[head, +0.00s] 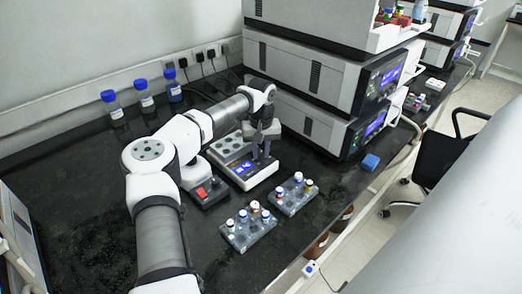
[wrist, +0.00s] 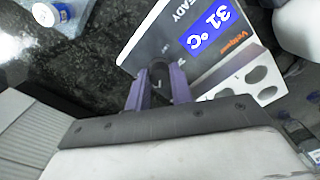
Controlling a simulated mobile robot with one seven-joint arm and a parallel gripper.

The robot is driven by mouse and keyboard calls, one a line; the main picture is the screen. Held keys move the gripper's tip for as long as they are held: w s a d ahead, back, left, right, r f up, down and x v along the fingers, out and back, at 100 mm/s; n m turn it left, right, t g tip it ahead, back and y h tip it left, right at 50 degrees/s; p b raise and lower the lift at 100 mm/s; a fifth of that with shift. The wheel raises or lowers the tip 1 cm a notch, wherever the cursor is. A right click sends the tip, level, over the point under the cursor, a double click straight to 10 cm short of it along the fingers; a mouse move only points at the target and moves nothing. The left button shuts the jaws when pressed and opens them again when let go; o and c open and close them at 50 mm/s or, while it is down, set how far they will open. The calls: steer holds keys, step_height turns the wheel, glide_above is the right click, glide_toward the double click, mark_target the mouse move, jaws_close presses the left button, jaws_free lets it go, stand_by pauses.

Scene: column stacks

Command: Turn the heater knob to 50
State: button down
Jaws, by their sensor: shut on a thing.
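The heater (head: 262,178) is a white and dark block unit with round wells and a blue display, standing on the black bench. In the wrist view the heater (wrist: 146,44) fills the top centre, and its blue display (wrist: 210,28) reads 31 °C, with "READY" beside it. My gripper (head: 262,147) points down at the right end of the heater's panel. In the wrist view my gripper (wrist: 159,86) has its two purple fingers shut on the dark heater knob (wrist: 159,70). The fingers hide most of the knob; its pointer cannot be seen.
A small device with a red top (head: 202,192) stands left of the heater. Two vial racks, one nearer (head: 248,232) and one farther right (head: 294,195), stand in front. Stacked instruments (head: 305,120) rise close behind on the right. Blue-capped bottles (head: 145,100) line the wall.

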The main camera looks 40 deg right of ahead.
mark_target(261, 152)
steer(key=shift+m, duration=0.8)
steer(key=c, duration=1.2)
jaws_free()
steer(key=shift+c, duration=0.2)
step_height(261, 152, up, 14)
steer(key=b, duration=0.2)
